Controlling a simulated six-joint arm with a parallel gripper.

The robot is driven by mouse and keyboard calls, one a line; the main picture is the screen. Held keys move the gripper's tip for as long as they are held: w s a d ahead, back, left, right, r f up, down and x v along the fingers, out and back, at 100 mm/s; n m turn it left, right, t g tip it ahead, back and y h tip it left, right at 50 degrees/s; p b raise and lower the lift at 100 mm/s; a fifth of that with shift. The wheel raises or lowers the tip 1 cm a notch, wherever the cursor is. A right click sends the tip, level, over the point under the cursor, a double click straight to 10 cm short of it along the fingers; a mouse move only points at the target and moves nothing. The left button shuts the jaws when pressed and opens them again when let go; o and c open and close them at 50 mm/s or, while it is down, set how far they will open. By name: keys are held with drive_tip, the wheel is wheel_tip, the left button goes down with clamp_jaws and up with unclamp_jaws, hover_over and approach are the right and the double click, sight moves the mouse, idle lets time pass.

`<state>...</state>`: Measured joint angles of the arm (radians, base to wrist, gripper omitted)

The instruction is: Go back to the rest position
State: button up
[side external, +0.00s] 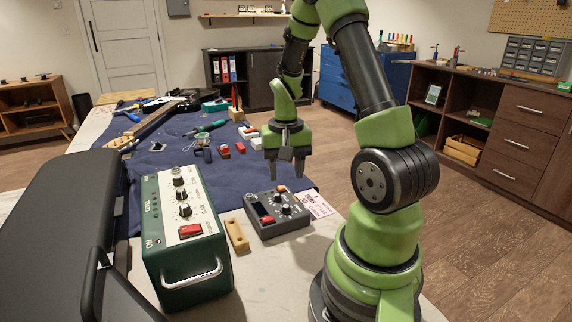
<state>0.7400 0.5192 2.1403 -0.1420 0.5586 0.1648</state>
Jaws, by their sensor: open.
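My gripper (286,170) points down above the back of a small grey box with knobs and a red button (277,215). Its two fingers are apart, with nothing seen between them. The fingertips appear to be above the table, clear of the grey box. My arm rises from its base at the front right and bends over at the top, out of the frame. No marker for a rest position shows.
A green amplifier-like box (187,240) and a dark case (60,240) stand at the left front. A wooden piece (236,235) lies beside the grey box. A blue cloth (165,165) holds several tools and small parts. The floor (490,230) at right is clear.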

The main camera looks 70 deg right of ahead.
drive_tip(key=shift+r, duration=0.6)
drive_tip(key=w+a+r+n+t, duration=0.2)
drive_tip(key=a+r+n+t, duration=0.2)
drive_tip(key=a+r, duration=0.7)
drive_tip(key=s+a+r+n+t+y, duration=0.2)
drive_tip(key=s+a+r, duration=0.4)
drive_tip(key=a, duration=0.3)
drive_tip(key=shift+s+a+n+t, duration=0.3)
drive_tip(key=shift+s+n+t, duration=0.3)
drive_tip(key=shift+n, duration=0.4)
